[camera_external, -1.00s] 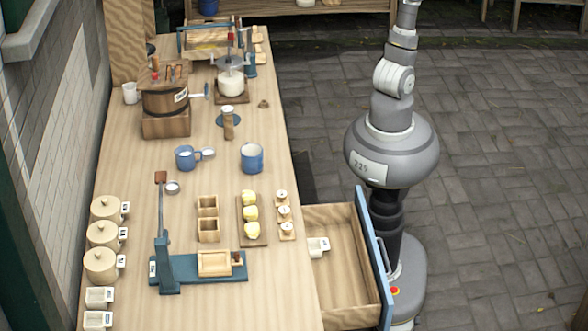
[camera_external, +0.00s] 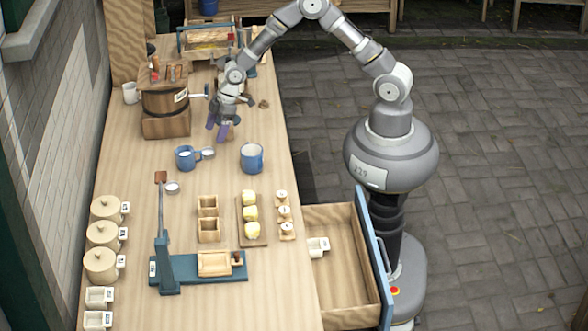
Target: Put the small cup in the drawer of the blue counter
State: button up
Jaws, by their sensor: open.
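A pale cup (camera_external: 130,93) stands at the back left. I cannot tell which is the small cup. The drawer (camera_external: 340,215) with a blue front (camera_external: 373,255) is pulled out at the counter's right side. A small white labelled container (camera_external: 318,247) lies inside it. My gripper (camera_external: 222,132) is open and empty, fingers down, above the counter behind the two blue mugs, touching neither.
A blue press with a lever (camera_external: 168,262), wooden boxes (camera_external: 208,230), a board of yellow lumps (camera_external: 250,215) and small stamps (camera_external: 285,215) crowd the front. Lidded jars (camera_external: 103,233) line the left edge.

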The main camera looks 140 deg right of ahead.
aim_at(208, 153)
jog(key=b+x, duration=0.3)
jog(key=x, duration=0.4)
jog(key=shift+w+a, duration=0.1)
jog(key=shift+a, duration=0.05)
jog(key=shift+r, duration=0.1)
jog(key=c, duration=1.2)
